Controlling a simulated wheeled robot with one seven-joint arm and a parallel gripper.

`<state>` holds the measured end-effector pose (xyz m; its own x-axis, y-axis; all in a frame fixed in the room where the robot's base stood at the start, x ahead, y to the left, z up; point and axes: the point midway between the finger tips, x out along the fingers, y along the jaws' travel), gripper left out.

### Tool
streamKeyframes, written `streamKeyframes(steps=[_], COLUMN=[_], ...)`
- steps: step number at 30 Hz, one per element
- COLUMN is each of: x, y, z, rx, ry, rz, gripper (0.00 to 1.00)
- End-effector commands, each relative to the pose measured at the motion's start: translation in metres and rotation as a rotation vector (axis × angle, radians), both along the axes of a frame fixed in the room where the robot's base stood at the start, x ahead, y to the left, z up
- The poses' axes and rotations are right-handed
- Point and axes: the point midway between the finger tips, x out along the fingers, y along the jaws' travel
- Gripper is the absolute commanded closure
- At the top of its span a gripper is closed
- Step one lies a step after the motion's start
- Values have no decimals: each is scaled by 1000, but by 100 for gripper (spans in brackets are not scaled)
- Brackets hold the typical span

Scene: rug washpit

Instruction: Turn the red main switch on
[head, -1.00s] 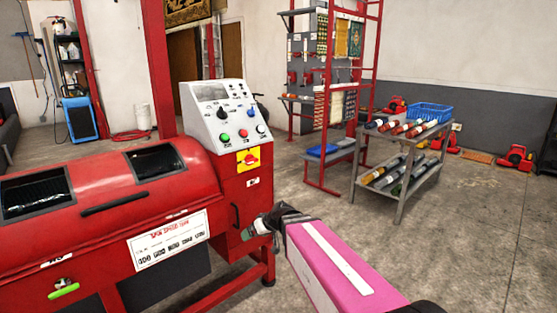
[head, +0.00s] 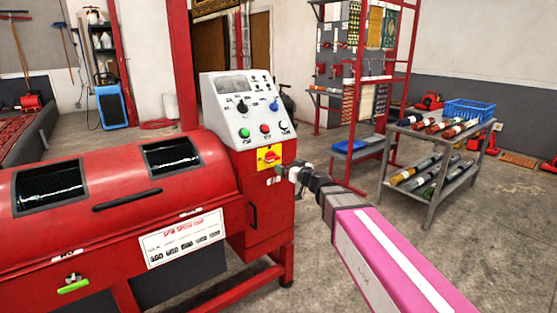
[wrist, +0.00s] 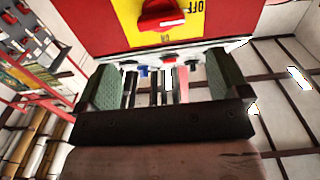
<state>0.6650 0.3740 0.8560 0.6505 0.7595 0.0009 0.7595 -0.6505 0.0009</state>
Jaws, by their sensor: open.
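The red main switch (head: 269,156) is a red rotary handle on a yellow plate, on the front of the red machine just below its sloped control panel. In the wrist view the red handle (wrist: 162,14) shows at the top centre, on the yellow plate (wrist: 125,14) with "OFF" lettering at its right. My gripper (head: 286,173) is just right of and slightly below the switch in the head view. In the wrist view my gripper (wrist: 160,85) is open, its two green-grey pads wide apart with nothing between them. The handle lies beyond the pads, and no contact shows.
The light grey control panel (head: 243,108) has a green button, a red button and knobs above the switch. A black door handle (head: 253,214) is below it. A grey cart (head: 433,190) with rolls and a blue basket stands right. The floor between is clear.

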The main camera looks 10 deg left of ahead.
Motion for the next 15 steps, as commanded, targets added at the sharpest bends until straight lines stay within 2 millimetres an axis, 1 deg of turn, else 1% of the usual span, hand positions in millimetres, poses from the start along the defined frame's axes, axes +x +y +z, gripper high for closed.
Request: streamKeyframes(steps=[1,9,12,15], x=[6,37,48,56], y=[6,41,55,64], z=[0,-1,-1,-1], rx=[0,-1,0,0], ry=[0,1,1,1], rz=[1,2,3,2], gripper=[6,6,6,6])
